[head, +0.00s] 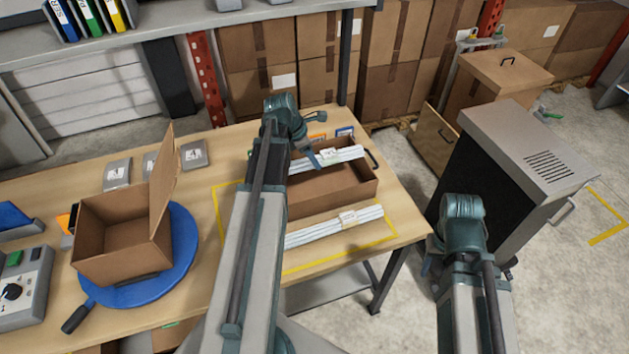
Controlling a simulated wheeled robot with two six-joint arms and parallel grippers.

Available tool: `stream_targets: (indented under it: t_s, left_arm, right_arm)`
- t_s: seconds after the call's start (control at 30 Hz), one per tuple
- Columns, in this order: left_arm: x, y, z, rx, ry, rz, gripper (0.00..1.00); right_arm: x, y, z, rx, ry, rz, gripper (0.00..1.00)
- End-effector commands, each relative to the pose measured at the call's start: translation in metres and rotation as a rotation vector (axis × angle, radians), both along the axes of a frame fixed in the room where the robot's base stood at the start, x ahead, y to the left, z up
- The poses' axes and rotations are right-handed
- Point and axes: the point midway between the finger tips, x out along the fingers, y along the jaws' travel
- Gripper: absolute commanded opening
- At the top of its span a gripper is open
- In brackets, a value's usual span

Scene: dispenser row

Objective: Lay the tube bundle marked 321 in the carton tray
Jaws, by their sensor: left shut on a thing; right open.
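The open brown carton tray (330,191) sits on the table inside a yellow outline. My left gripper (318,158) is shut on a white tube bundle (347,154) with a pale label, at the tray's far side. The bundle lies lengthwise along the tray; I cannot tell whether it touches the tray floor. A second white tube bundle (315,233) with a label lies on the table in front of the tray. The numbers on both labels are too small to read. My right gripper (430,266) is open, off the table's right edge, partly hidden by its arm.
An open carton (120,238) stands on a blue turntable (183,250) at the left. Numbered plates (194,154) lie at the back of the table. A dark cabinet (510,165) stands right of the table, with stacked boxes (325,50) behind.

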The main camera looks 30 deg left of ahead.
Motion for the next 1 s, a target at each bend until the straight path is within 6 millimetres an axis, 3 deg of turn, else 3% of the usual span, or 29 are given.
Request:
stream_targets:
  t_s: [0.03, 0.23, 0.57, 0.83, 1.0]
  left_arm:
    - [0.0, 0.0, -0.014, 0.0, 0.0, 0.0, 0.0]
    - [0.0, 0.0, -0.045, 0.0, 0.0, 0.0, 0.0]
    - [0.0, 0.0, -0.053, 0.0, 0.0, 0.0, 0.0]
    - [0.0, 0.0, -0.085, 0.0, 0.0, 0.0, 0.0]
    - [0.0, 0.0, -0.088, 0.0, 0.0, 0.0, 0.0]
  right_arm:
    - [0.0, 0.0, -0.014, 0.0, 0.0, 0.0, 0.5]
    - [0.0, 0.0, -0.045, 0.0, 0.0, 0.0, 0.5]
    - [0.0, 0.0, -0.053, 0.0, 0.0, 0.0, 0.5]
    - [0.0, 0.0, -0.085, 0.0, 0.0, 0.0, 0.5]
    - [0.0, 0.0, -0.088, 0.0, 0.0, 0.0, 0.5]
